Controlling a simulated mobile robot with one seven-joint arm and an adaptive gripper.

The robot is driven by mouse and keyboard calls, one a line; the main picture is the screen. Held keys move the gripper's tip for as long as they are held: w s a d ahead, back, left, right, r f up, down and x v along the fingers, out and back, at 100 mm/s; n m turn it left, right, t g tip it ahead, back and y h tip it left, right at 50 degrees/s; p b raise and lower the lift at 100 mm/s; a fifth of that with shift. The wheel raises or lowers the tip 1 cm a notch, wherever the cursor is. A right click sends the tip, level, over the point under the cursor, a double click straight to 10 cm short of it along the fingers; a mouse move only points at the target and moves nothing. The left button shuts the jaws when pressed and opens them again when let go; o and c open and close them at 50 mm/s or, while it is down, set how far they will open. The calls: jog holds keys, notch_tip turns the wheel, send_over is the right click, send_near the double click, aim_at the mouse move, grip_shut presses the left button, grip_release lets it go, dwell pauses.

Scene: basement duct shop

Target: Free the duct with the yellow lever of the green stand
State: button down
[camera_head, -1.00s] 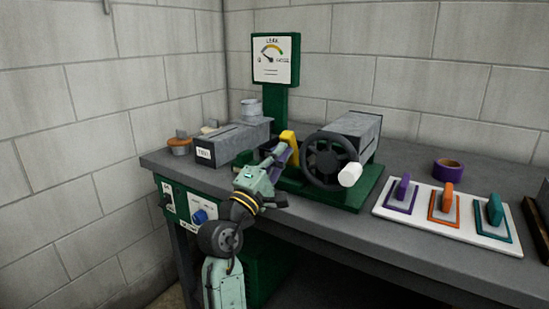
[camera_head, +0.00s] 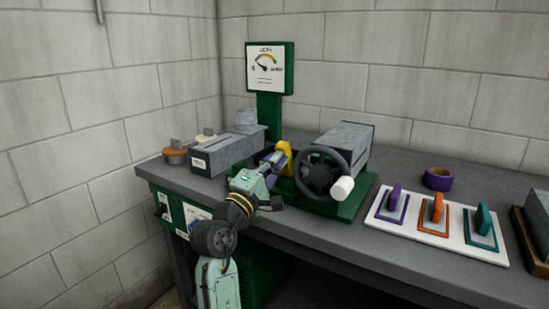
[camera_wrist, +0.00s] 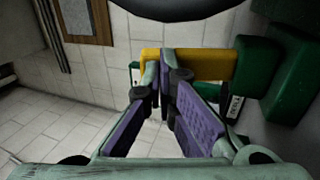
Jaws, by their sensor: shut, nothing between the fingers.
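The yellow lever (camera_head: 285,156) stands at the left side of the handwheel on the green stand (camera_head: 352,205). My gripper (camera_head: 277,157) is just left of the lever in the head view. In the wrist view, the lever (camera_wrist: 205,65) lies across the picture just beyond my gripper's tips (camera_wrist: 160,70). The purple-padded fingers are shut with nothing between them; I cannot tell whether they touch the lever. A grey duct (camera_head: 348,143) sits behind the black handwheel (camera_head: 325,174). Another grey, box-shaped duct piece (camera_head: 225,153) with a white label lies to the left.
A green gauge post (camera_head: 269,105) rises behind. A white board (camera_head: 425,228) with purple, orange and teal handled pieces and a purple tape roll (camera_head: 438,178) are on the right. Small containers (camera_head: 175,154) stand at the left end. Block walls close the back and left.

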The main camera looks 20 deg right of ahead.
aim_at(280, 150)
jog(key=w+d+r+p, duration=0.1)
jog(key=d+r+p, duration=0.1)
jog(key=p, duration=0.1)
jog(key=shift+w+d+r, duration=0.15)
jog(key=shift+w+d, duration=0.05)
jog(key=shift+w, duration=0.2)
jog(key=shift+p+x, duration=0.55)
jog(key=shift+x, duration=0.55)
jog(key=shift+w+d, duration=0.85)
jog(key=shift+d, duration=0.2)
jog(key=shift+p, duration=0.3)
